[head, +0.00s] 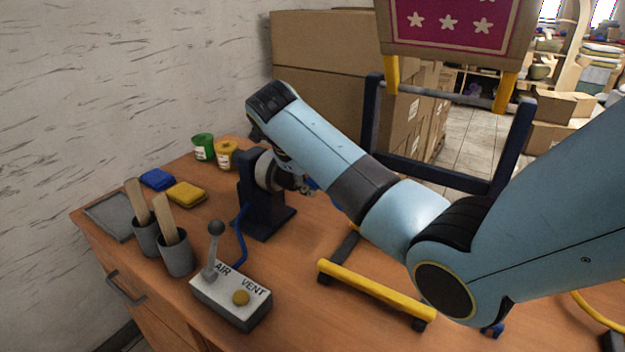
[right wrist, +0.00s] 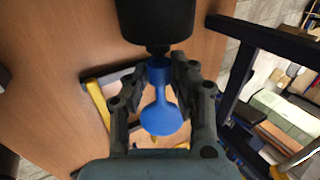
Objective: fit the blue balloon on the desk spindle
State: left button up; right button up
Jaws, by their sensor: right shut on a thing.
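The blue balloon (right wrist: 161,118) hangs limp between the fingers of my right gripper (right wrist: 158,74), which is shut on its neck. In the right wrist view the neck meets the narrow end of a dark cylinder, the desk spindle (right wrist: 156,22). I cannot tell whether the neck is over the tip. In the head view the spindle's dark stand (head: 264,205) is on the desk, and my right gripper (head: 300,186) is close beside its right side, partly hidden by my arm. A bit of the balloon (head: 312,184) shows there. My left gripper is out of view.
The control box (head: 231,294) marked AIR and VENT, with a lever, stands at the desk's (head: 300,325) front. Grey cups (head: 176,256) with wooden sticks, blue and yellow pads (head: 187,194), and green and yellow pots (head: 203,147) are on the left. A yellow-footed frame (head: 375,290) stands right.

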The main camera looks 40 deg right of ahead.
jog(key=shift+w+a+b, duration=0.15)
jog(key=shift+w+b, duration=0.15)
jog(key=shift+w, duration=0.25)
dwell(0.9)
jog(key=o, duration=0.8)
jog(key=p+v, duration=0.8)
jog(key=v, duration=0.1)
dwell(0.5)
